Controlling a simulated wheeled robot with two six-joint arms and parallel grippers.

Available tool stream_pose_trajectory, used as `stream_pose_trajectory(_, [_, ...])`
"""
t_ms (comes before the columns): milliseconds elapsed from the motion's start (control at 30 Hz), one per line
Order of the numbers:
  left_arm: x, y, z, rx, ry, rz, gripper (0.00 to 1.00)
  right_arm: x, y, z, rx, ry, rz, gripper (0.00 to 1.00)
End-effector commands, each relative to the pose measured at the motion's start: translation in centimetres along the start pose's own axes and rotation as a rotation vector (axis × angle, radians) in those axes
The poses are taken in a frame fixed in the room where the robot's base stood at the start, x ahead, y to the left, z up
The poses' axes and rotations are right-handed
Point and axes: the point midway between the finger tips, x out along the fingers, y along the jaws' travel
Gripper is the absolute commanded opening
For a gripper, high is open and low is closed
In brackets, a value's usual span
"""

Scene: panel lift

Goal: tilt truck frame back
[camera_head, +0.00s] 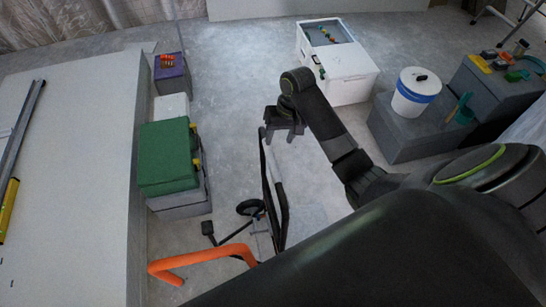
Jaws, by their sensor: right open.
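The truck frame (279,208) is a dark, narrow upright frame in the middle of the head view, standing over the floor. A black wheel (250,207) shows low on its left side. An orange bent bar (205,261) shows below it at the lower left; I cannot tell how it joins the frame. My right gripper (281,136) is open and points down at the frame's upper end. I cannot tell whether it touches the frame. My right arm hides the area to the right and below. My left gripper is not in view.
A large pale panel (75,170) fills the left, beside a green-topped box (165,158). A white cabinet (345,70) stands behind. A white bucket (415,93) sits on a grey block (400,137) at right. Floor behind the frame is clear.

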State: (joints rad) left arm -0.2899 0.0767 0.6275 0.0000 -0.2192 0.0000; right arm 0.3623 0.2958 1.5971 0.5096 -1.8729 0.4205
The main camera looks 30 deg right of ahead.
Motion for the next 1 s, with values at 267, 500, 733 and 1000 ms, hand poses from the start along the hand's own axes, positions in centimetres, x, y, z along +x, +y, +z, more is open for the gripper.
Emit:
stream_pose_trajectory(267, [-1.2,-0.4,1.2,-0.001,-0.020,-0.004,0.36,5.8,-0.1,0.1,0.001,-0.004,0.000,0.48])
stream_pose_trajectory(500, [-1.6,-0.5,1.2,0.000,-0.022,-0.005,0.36,9.1,0.0,0.0,0.001,-0.001,0.001,0.48])
stream_pose_trajectory(733, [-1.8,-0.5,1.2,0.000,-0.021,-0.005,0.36,10.6,0.0,0.0,-0.001,0.001,0.001,0.48])
stream_pose_trajectory(1000, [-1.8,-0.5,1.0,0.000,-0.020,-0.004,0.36,10.8,0.0,0.0,-0.001,0.001,0.001,0.48])
